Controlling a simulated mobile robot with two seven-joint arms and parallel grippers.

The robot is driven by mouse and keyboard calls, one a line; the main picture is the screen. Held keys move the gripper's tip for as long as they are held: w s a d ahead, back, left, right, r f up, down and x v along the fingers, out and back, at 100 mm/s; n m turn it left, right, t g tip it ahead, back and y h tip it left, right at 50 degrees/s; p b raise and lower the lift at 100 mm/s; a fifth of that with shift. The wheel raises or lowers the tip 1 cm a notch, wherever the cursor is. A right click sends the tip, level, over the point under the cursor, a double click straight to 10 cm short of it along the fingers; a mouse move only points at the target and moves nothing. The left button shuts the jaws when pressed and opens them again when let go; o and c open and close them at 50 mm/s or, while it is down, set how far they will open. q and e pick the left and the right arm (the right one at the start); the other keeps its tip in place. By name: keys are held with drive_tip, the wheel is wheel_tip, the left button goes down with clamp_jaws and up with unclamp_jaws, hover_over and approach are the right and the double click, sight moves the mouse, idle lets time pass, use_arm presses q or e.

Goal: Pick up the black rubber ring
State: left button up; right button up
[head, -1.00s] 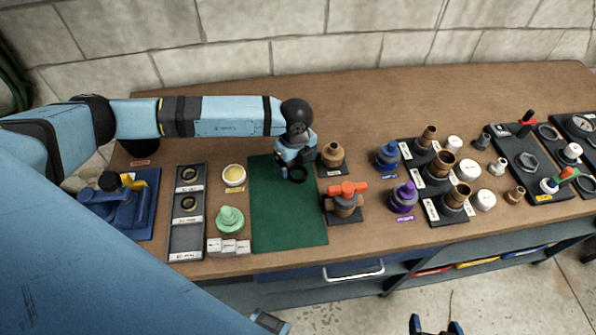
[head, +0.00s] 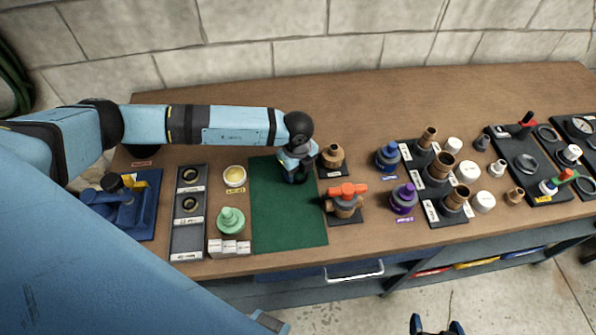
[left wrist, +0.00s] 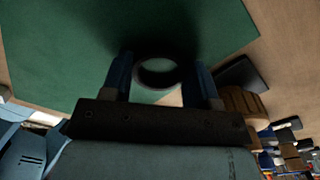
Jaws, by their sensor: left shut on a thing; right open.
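The black rubber ring (left wrist: 173,77) shows in the left wrist view between the two blue fingers of my left gripper (left wrist: 160,84). The fingers are shut on its outer sides, and green mat shows through its hole. In the head view my left gripper (head: 297,179) is low over the upper right part of the green mat (head: 283,220). It hides the ring there, and I cannot tell whether the ring still touches the mat. My right gripper (head: 437,327) is open and empty at the bottom edge of the head view, in front of the bench.
A brown fitting (head: 333,156) and an orange-handled valve (head: 346,199) stand close to the right of the mat. A green cone-like part (head: 230,220) and a yellow-filled cup (head: 234,176) stand to its left. A dark tray (head: 188,232) holds two rings. The mat's lower part is clear.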

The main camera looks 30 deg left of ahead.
use_arm(q)
drive_tip(key=shift+r, duration=0.15)
wheel_tip(320, 180, up, 20)
drive_tip(key=b, duration=0.2)
